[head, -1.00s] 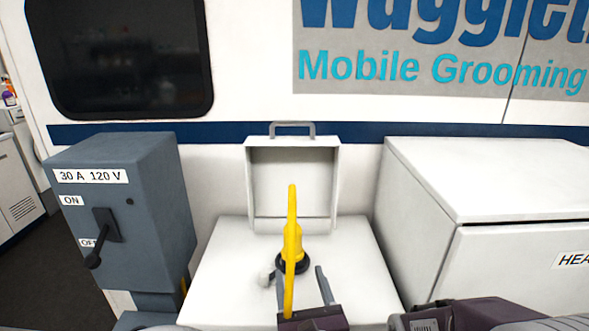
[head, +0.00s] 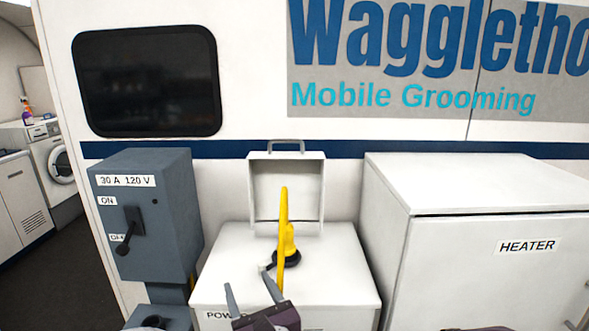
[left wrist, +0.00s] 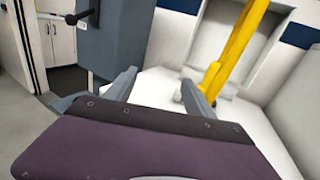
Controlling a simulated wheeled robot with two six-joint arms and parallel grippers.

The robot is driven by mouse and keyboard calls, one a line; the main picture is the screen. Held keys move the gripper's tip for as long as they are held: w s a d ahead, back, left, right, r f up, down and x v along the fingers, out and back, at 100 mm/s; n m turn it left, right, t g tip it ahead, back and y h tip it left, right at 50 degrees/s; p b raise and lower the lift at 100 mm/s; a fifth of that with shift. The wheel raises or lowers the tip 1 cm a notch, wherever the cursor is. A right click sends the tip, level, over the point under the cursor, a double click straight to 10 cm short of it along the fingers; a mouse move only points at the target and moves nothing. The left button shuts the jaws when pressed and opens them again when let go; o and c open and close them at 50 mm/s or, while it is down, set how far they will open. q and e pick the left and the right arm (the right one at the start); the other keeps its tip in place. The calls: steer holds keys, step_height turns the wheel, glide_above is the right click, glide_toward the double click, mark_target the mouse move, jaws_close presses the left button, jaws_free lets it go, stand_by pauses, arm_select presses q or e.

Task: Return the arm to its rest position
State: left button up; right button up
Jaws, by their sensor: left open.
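My left gripper (head: 250,290) reaches in from the bottom of the head view, its two grey fingers apart and nothing between them. In the left wrist view its fingers (left wrist: 158,86) are also spread and empty. A yellow plug with a black ring (head: 288,245) and a yellow upright length stands on the white box top, beyond the fingers. In the left wrist view the yellow length (left wrist: 235,50) rises behind the right finger; contact is hard to judge there. A dark sliver, probably my right arm, shows at the bottom edge; its fingers are not visible.
The white box (head: 345,270), with a partly hidden "POW" label, has its lid (head: 288,185) raised. A grey switch box (head: 165,215) stands left, its black lever (head: 130,228) angled down near "OFF". A white heater cabinet (head: 480,260) stands right. Dark floor (head: 75,265) is open at left.

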arm_select(q)
steer(key=s+a+n+g+y+p, duration=0.25)
steer(key=a+n+g+y, duration=0.3)
steer(key=a, duration=0.75)
steer(key=s+a+f+n+g+h+p, duration=0.1)
steer(key=s+a+f+n+g, duration=0.4)
steer(key=s+a+n+g, duration=0.35)
steer(key=s+d+f+n+g+h+p, duration=0.2)
steer(key=s+f+n+g+h, duration=0.2)
steer(key=s+f+n+h, duration=0.5)
steer(key=w+d+f+n+t+h, duration=0.2)
steer(key=w+d+n+t+h, duration=0.1)
steer(key=d+n, duration=0.5)
steer(key=w+d, duration=0.1)
steer(key=d, duration=0.1)
steer(key=shift+w+d+f, duration=0.2)
steer(key=shift+w+d, duration=0.15)
steer(key=shift+d, duration=0.05)
steer(key=shift+h, duration=0.25)
